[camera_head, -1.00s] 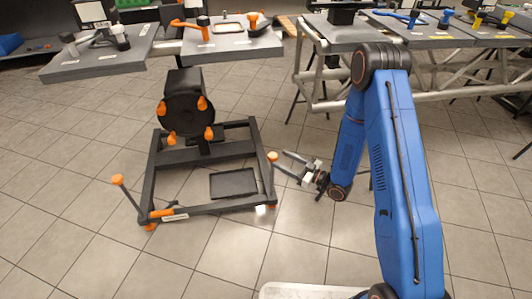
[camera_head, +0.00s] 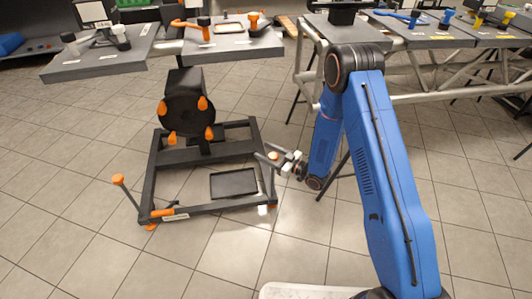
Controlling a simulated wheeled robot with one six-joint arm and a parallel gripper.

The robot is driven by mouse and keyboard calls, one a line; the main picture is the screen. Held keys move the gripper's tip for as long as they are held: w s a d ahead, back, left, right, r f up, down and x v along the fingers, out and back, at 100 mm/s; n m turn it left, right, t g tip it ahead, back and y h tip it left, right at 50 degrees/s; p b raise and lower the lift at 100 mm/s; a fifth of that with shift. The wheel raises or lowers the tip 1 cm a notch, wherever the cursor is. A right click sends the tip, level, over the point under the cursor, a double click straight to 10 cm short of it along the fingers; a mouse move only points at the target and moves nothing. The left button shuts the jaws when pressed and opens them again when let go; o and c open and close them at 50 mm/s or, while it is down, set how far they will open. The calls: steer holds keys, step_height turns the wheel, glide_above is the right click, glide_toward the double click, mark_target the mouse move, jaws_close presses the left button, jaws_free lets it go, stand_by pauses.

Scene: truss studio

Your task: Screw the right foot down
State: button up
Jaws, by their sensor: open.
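A black floor frame (camera_head: 154,186) stands on the tiles. Its right foot is a thin post with an orange knob (camera_head: 273,156) on top, at the frame's front right corner. An orange foot pad (camera_head: 272,206) shows low at that corner. My gripper (camera_head: 264,151) is at the height of this knob, coming from the right with its fingers pointing left. The fingers are open and lie on either side of the knob, which partly shows between them. Whether they touch it cannot be told. The left foot's orange knob (camera_head: 118,179) stands upright at the front left.
The frame carries a black round plate (camera_head: 187,115) with several orange knobs. A black tray (camera_head: 234,183) lies inside the frame. Grey tables (camera_head: 100,64) with tools stand behind, and a truss bench (camera_head: 440,42) is at the back right. The floor in front is clear.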

steer(key=c, duration=1)
steer(key=shift+c, duration=0.2)
steer(key=shift+m+t+h, duration=0.3)
steer(key=shift+t, duration=0.1)
steer(key=s+d+m+g+h, duration=0.1)
steer(key=d+m+g+h, duration=0.2)
steer(key=m+h, duration=1.1)
steer(key=d+m+g+h, duration=0.4)
steer(key=m+g+h, duration=0.2)
steer(key=m+h, duration=0.9)
steer(key=shift+s+d+h, duration=0.15)
steer(key=shift+s+h, duration=0.25)
steer(key=shift+h, duration=1.7)
steer(key=shift+m+g, duration=0.3)
